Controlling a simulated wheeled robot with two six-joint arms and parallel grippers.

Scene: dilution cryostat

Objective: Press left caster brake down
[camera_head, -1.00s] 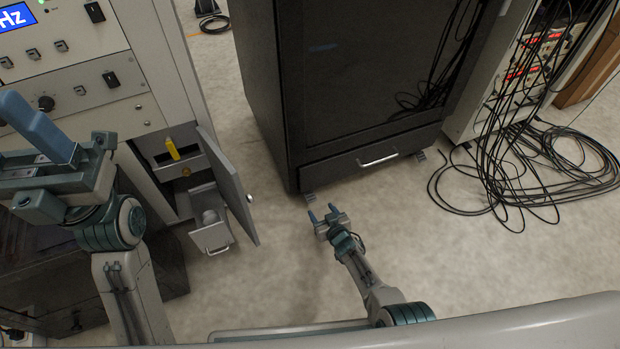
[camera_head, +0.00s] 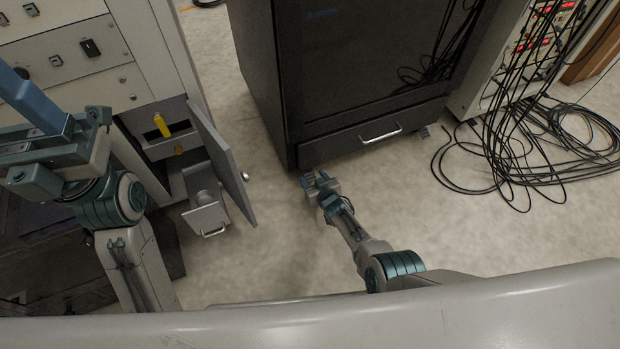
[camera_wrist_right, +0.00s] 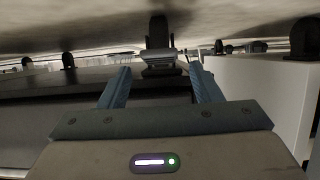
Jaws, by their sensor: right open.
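The left caster brake is a small grey pedal (camera_wrist_right: 158,57) in front of a dark caster (camera_wrist_right: 158,32) in the right wrist view. It lies ahead of my right gripper (camera_wrist_right: 160,82), between the lines of its two blue fingers. The fingers are apart with nothing between them; I cannot tell whether they touch the pedal. In the head view my right gripper (camera_head: 315,179) is low at the black cabinet's (camera_head: 375,90) front left bottom corner and largely hides the pedal. My left gripper (camera_head: 38,108) is at the left edge, partly cut off, away from the cabinet.
The right caster's pedal (camera_head: 424,132) shows under the cabinet's other front corner. A drawer handle (camera_head: 380,135) sticks out low on the cabinet. An open grey door (camera_head: 222,165) stands at left. Loose black cables (camera_head: 515,165) lie at right.

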